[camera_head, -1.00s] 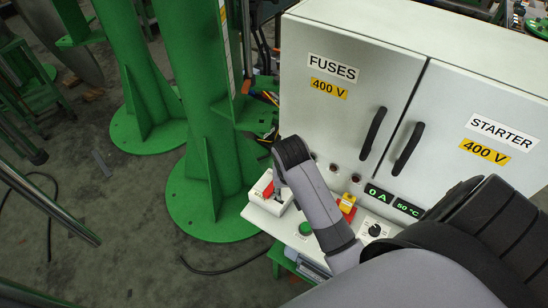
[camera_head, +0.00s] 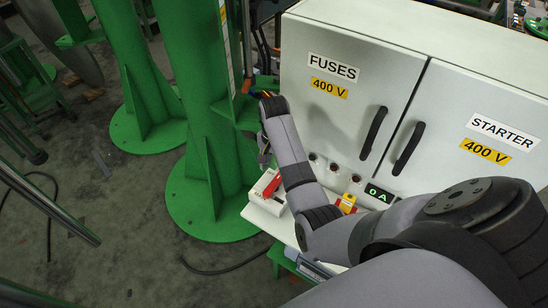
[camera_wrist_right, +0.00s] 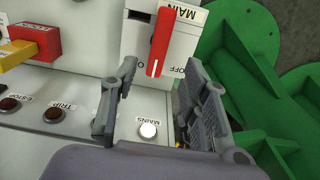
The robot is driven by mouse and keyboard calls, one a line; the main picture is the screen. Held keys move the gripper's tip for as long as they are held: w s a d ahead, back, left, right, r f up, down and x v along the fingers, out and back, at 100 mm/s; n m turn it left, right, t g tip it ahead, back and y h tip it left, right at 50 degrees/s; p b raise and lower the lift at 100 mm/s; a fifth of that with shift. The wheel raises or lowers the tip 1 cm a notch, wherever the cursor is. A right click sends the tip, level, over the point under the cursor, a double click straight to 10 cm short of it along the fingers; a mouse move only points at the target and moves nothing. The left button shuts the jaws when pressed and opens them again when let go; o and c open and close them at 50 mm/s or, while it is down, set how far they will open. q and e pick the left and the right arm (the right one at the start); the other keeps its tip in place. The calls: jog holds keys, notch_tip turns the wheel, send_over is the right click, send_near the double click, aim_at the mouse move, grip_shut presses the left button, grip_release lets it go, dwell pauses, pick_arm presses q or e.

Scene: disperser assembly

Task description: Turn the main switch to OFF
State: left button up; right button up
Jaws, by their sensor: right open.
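The main switch (camera_head: 272,186) is a red lever on a white box at the left end of the cabinet's ledge. In the right wrist view its red lever (camera_wrist_right: 160,42) has a white line at the lower end, and an OFF label (camera_wrist_right: 179,72) lies just right of that end. Part of the left side of the box is hidden by a finger. My right gripper (camera_wrist_right: 160,100) is open and empty, its fingers spread below the lever and apart from it. In the head view the right gripper (camera_head: 264,150) is above the switch, partly hidden by my arm. My left gripper is not in view.
The white cabinet (camera_head: 350,60) with black handles stands behind. A red and yellow switch (camera_head: 347,203) sits on the ledge to the right. A white MAINS button (camera_wrist_right: 149,129) lies between the fingers in the wrist view. Green columns (camera_head: 210,120) stand left; floor there is partly open.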

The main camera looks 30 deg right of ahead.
aim_at(274, 183)
notch_tip(274, 183, down, 9)
jog(key=shift+f, duration=0.1)
jog(key=shift+c, duration=0.3)
grip_shut()
dwell(0.5)
